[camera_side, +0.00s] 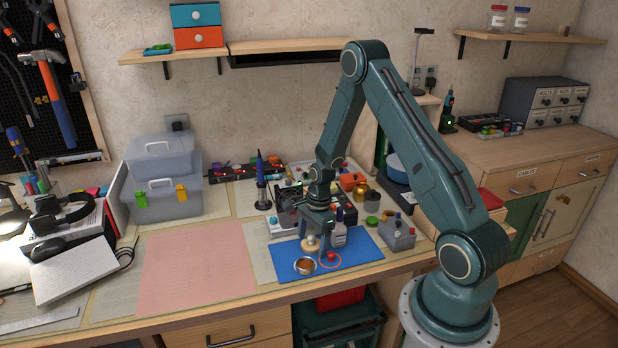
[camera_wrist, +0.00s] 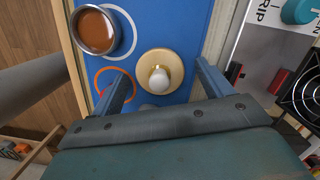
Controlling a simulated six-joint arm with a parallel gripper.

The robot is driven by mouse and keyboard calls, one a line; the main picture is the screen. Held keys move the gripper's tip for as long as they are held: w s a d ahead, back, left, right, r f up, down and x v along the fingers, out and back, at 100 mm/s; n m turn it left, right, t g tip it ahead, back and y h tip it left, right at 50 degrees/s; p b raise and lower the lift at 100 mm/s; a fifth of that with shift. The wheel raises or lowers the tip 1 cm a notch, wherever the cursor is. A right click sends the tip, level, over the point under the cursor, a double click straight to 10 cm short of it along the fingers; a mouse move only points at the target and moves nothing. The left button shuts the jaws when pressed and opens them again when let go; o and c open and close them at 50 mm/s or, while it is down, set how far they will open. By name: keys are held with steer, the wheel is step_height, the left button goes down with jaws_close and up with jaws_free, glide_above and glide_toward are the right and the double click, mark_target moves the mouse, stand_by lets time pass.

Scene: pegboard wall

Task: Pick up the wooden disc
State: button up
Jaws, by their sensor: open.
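The wooden disc (camera_wrist: 148,60) is pale and round with a whitish knob on its top. It lies on the blue mat (camera_wrist: 180,15), and in the side view the disc (camera_side: 311,246) is under my gripper. My gripper (camera_wrist: 163,82) is open, with one finger on each side of the disc and gaps between in the wrist view. In the side view my gripper (camera_side: 315,238) points down over the mat. Whether the fingertips reach down to the disc's height is hard to tell.
A metal cup with brown contents (camera_wrist: 95,30) stands on the mat beside the disc, by a white ring marking. An orange ring marking (camera_side: 330,261) is partly behind a finger. A bottle (camera_side: 339,236) and a grey box (camera_side: 397,236) stand close by. The pink mat (camera_side: 195,265) is clear.

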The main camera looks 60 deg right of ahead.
steer(key=c, duration=1.1)
steer(key=shift+o, duration=0.2)
steer(key=shift+r, duration=0.15)
step_height(320, 180, up, 20)
stand_by(0.7)
